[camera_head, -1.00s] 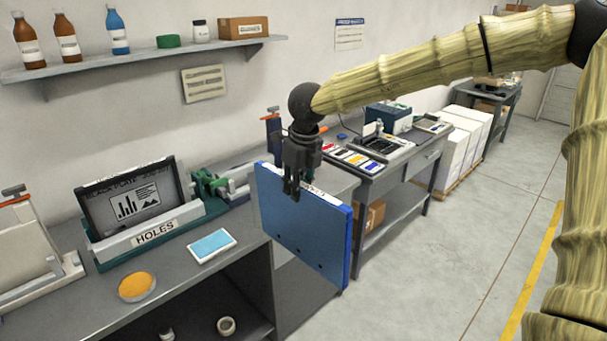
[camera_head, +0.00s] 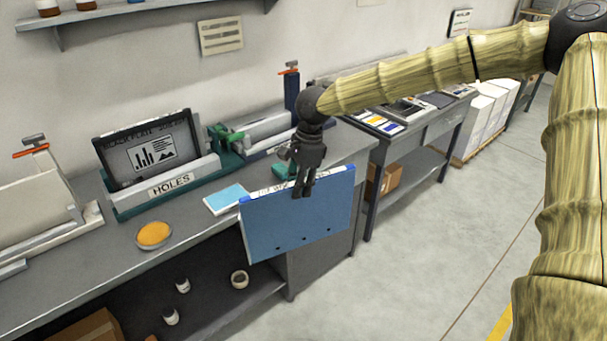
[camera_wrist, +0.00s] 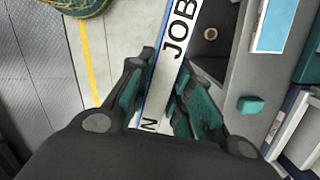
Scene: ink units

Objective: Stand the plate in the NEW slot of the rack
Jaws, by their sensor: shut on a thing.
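My gripper (camera_head: 303,188) is shut on the top edge of a blue plate (camera_head: 300,225). The plate hangs upright in front of the bench's front edge, with small dark holes along its lower edge. In the wrist view the gripper's fingers (camera_wrist: 160,102) pinch the plate's white labelled edge (camera_wrist: 177,42), which reads "JOB" and, partly covered, "N". I see no slot marked NEW in these views.
The grey bench (camera_head: 110,262) also bears a light-blue pad (camera_head: 227,199), an orange dish (camera_head: 153,235) and a green roller device (camera_head: 225,142). A small teal block (camera_wrist: 250,105) lies by the bench edge.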

